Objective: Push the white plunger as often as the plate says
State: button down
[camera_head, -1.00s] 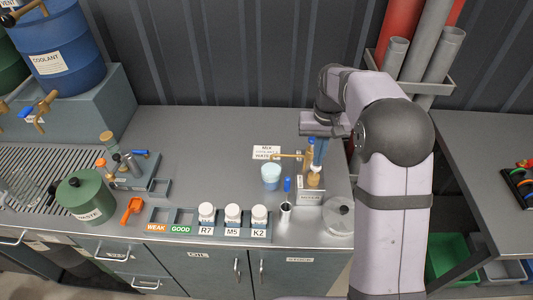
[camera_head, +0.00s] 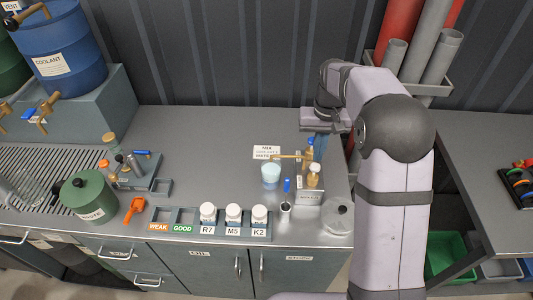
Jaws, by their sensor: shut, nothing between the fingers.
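The pump is a grey metal box (camera_head: 308,195) near the right end of the counter, with a small label on its front that I cannot read. A short amber post with a whitish top, seemingly the white plunger (camera_head: 315,169), stands on it. A second amber post with a blue top (camera_head: 308,142) stands behind, with a brass spout (camera_head: 288,156) reaching left over a cup of pale blue liquid (camera_head: 271,175). The sign plate (camera_head: 267,152) behind the cup starts with "MIX"; its smaller text is unclear. My gripper (camera_head: 319,152) is shut and empty, pointing down just behind and above the plunger, seemingly apart from it.
A blue marker-like item (camera_head: 287,184) and a small dark-topped cup (camera_head: 285,207) stand left of the pump. White jars R7, M5 and K2 (camera_head: 232,213) sit in a front rack. The counter's middle is clear.

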notch_tip(320, 180, up, 4)
jog(key=p, duration=0.3)
dwell(0.4)
jog(key=s+f, duration=0.8)
jog(key=s+d+b, duration=0.2)
jog(key=s+b, duration=0.3)
jog(key=s, duration=1.2)
jog(key=shift+s+d+f, duration=0.25)
jog(key=shift+f, duration=0.15)
